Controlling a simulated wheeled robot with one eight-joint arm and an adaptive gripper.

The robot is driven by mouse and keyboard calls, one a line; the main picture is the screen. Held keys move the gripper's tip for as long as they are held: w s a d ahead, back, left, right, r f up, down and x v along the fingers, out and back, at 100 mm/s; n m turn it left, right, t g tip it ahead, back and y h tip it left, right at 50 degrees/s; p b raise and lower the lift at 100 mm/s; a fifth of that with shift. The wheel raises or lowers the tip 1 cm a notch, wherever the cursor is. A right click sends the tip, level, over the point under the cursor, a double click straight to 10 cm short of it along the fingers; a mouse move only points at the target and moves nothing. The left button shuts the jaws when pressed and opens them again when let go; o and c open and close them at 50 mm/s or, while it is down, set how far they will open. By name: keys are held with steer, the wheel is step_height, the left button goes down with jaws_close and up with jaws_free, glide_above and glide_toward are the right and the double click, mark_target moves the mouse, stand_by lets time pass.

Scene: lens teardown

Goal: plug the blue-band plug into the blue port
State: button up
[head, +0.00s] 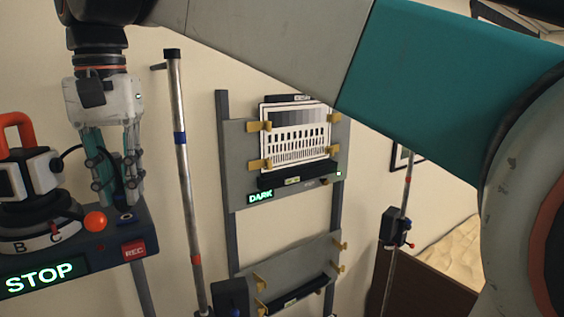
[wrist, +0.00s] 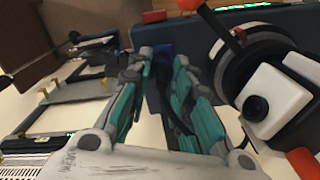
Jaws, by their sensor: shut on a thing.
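My gripper (head: 118,196) points down over the dark blue console (head: 108,240) in the head view, just above a small blue ringed port (head: 127,217) on its top. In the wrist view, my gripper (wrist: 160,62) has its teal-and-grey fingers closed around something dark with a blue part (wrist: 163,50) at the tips. I take this to be the blue-band plug, mostly hidden by the fingers. A black cable (head: 71,151) runs from the camera unit towards the fingers. I cannot tell whether the plug touches or enters the port.
An orange ball knob (head: 95,221) and a camera unit (head: 36,176) with an orange handle stand close left of my gripper. The console shows a STOP display (head: 40,278) and a red REC button (head: 133,250). A metal pole (head: 181,150) and chart rack (head: 236,160) stand to the right.

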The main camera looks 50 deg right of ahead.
steer(key=shift+f+b, duration=0.3)
steer(key=shift+f, duration=0.3)
steer(key=o, duration=0.9)
steer(key=shift+o, duration=0.2)
step_height(320, 180, up, 12)
steer(key=shift+s, duration=0.1)
